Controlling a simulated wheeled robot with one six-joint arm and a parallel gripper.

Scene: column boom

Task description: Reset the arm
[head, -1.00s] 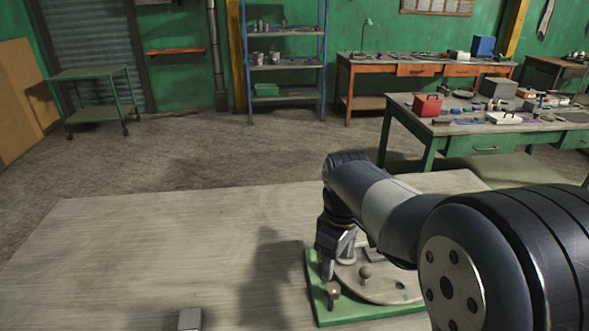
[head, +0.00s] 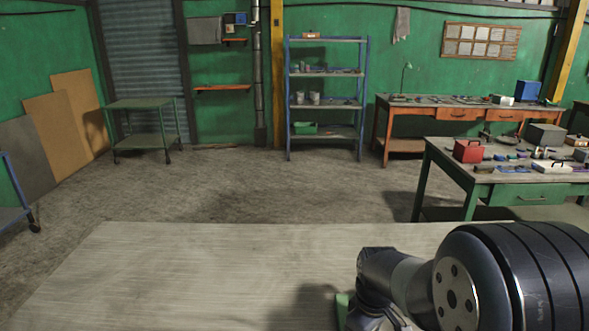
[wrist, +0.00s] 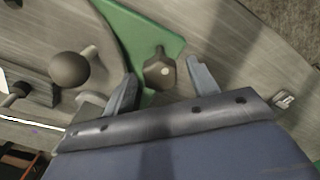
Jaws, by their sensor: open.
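My arm reaches down at the lower right of the head view, where my gripper is cut off by the lower edge. In the wrist view my gripper (wrist: 160,92) is open, its two fingers apart. A dark knob with a small pale dot (wrist: 160,72) shows between and just beyond the fingers; I cannot tell whether they touch it. It stands by the edge of a green base plate (wrist: 142,40). A round dark ball knob (wrist: 70,69) stands to the left on a grey disc (wrist: 40,28).
The pale worktop (head: 180,275) is clear on the left in the head view. Beyond it is open floor (head: 250,185). A green bench (head: 450,190) with a red box (head: 468,151) stands at the right. A blue shelf (head: 288,100) and green cart (head: 140,105) stand at the back.

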